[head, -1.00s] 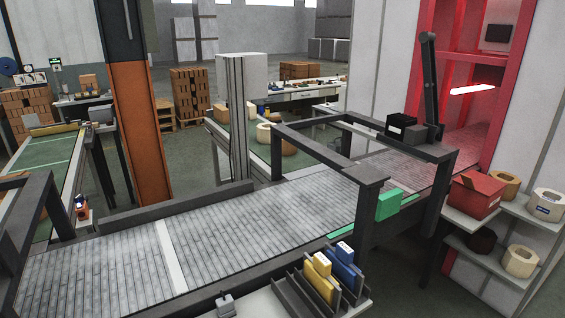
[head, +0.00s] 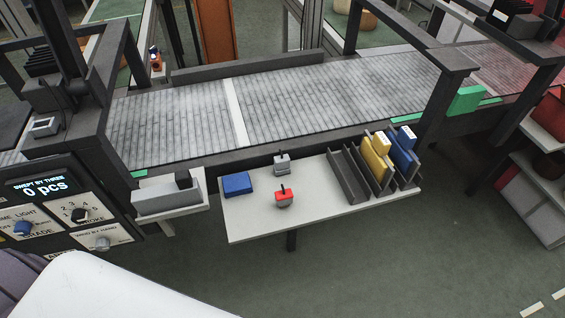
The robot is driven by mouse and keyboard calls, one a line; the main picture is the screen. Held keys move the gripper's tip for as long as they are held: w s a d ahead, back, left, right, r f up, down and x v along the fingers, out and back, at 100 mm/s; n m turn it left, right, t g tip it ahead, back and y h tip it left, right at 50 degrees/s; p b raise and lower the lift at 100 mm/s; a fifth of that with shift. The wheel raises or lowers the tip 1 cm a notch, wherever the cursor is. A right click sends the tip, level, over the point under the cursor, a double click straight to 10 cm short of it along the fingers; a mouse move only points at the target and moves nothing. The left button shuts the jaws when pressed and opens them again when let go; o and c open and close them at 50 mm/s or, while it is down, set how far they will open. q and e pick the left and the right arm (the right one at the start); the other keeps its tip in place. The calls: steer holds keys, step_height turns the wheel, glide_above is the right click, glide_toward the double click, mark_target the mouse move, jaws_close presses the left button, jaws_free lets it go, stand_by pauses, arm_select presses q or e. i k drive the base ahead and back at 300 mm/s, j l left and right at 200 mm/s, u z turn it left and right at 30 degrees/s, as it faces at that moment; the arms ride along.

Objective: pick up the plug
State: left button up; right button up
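A white side table (head: 255,222) stands in front of the conveyor in the head view. On it is a small red and grey piece (head: 284,199) with a dark stub on top. Behind that piece is a small grey block (head: 282,166) with a knob on top. A blue box (head: 237,184) lies to their left. I cannot tell for sure which of these small pieces is the plug. Neither of my grippers is in view.
A dark slotted rack (head: 346,177) with a yellow binder (head: 377,160) and a blue binder (head: 402,156) fills the table's right part. A control panel (head: 62,215) stands at left. The conveyor (head: 290,100) runs behind. The floor in front is clear.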

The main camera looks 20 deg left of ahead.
mark_target(281, 161)
steer(key=u, duration=2.05)
steer(key=l+z, duration=0.1)
steer(key=z, duration=0.85)
steer(key=i+l+z, duration=0.1)
steer(key=z, duration=0.35)
steer(key=i+l+u, duration=0.1)
steer(key=l+u, duration=0.15)
steer(key=l, duration=0.15)
